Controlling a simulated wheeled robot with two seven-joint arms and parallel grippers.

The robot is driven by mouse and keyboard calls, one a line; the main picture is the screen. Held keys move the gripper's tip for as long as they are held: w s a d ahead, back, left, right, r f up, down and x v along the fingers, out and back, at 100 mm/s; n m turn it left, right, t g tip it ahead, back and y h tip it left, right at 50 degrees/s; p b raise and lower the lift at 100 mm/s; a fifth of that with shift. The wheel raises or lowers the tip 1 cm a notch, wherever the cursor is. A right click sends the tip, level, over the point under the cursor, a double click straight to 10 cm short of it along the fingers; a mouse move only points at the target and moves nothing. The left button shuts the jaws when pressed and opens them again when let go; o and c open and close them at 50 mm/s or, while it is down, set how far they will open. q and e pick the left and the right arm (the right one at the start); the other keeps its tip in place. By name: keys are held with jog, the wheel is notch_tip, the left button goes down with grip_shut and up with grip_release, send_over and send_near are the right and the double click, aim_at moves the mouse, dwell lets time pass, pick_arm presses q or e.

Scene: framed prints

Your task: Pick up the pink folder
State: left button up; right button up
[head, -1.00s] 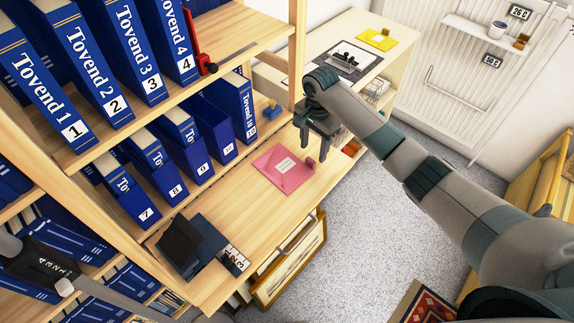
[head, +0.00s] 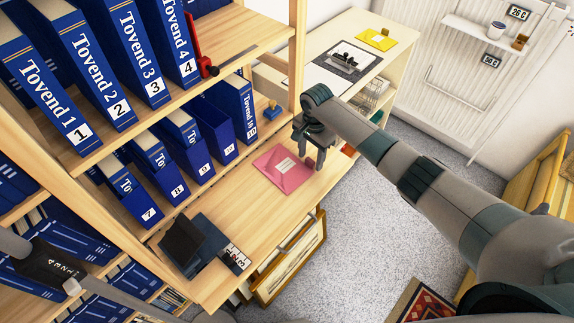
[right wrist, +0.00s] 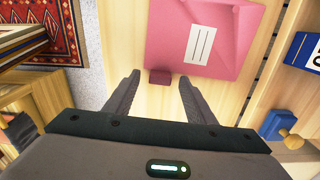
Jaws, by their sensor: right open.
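The pink folder (head: 283,169) lies flat on the wooden shelf surface, with a white label on top. A small dark-pink tab (head: 310,163) stands at its right edge. My right gripper (head: 313,162) is open and points down at this edge. In the right wrist view the folder (right wrist: 203,38) is ahead of the fingertips, and its tab (right wrist: 159,77) sits between and just beyond the two open fingers (right wrist: 159,84). I cannot tell whether either finger touches it. Part of my left arm shows at the lower left; its gripper is not visible.
Blue numbered binders (head: 187,143) stand behind the folder. A dark box-like object (head: 190,245) and number cards (head: 236,257) lie nearer on the same surface. A blue stamp (head: 272,110) stands beyond the folder. A wooden post (head: 297,55) rises behind the gripper.

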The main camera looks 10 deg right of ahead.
jog(key=shift+f, duration=0.25)
jog(key=c, duration=1.2)
jog(key=shift+o, duration=0.2)
jog(key=shift+r, duration=0.1)
jog(key=shift+r, duration=0.45)
jog(key=r, duration=0.1)
jog(key=r+b, duration=0.1)
jog(key=r, duration=0.1)
jog(key=shift+d+r+b, duration=0.1)
jog(key=shift+d+b, duration=0.2)
jog(key=shift+d, duration=0.1)
jog(key=s+d+r+b, duration=0.2)
jog(key=s+d+r, duration=0.2)
jog(key=d, duration=0.6)
jog(key=shift+r, duration=1.4)
